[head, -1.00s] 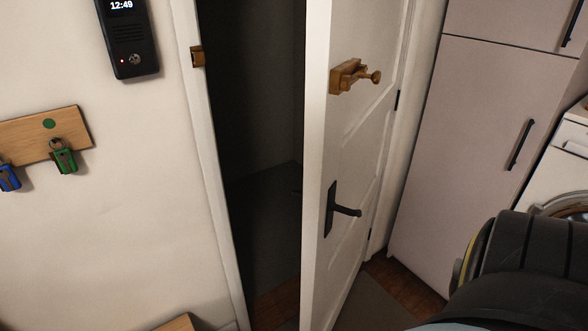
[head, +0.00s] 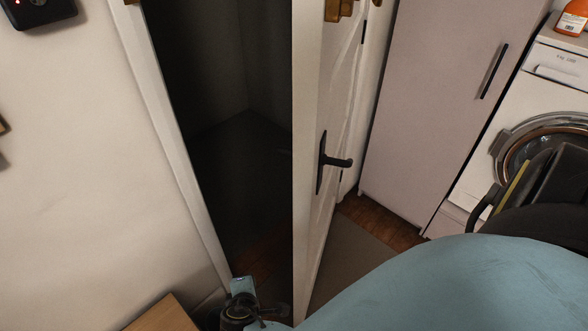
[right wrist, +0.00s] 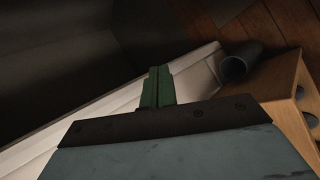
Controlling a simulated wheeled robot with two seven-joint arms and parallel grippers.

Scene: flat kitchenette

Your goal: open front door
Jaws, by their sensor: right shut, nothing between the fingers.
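The white front door (head: 330,220) stands ajar in the head view, with a dark gap between it and the white door frame (head: 180,160) at left. Its black lever handle (head: 335,158) is on the face turned to the right. A wooden-coloured latch fitting (head: 340,8) is cut off at the top. My right gripper (head: 241,287) is low in the head view near the foot of the frame, below and left of the handle. In the right wrist view its green fingers (right wrist: 158,85) are together and empty. My left gripper is not in view.
A tall pale cabinet (head: 425,100) and a washing machine (head: 515,125) stand at the right. A wooden furniture piece (head: 165,315) is at the bottom left; a wooden block (right wrist: 285,95) and dark cylinder (right wrist: 240,62) show in the right wrist view. My arm covers the lower right.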

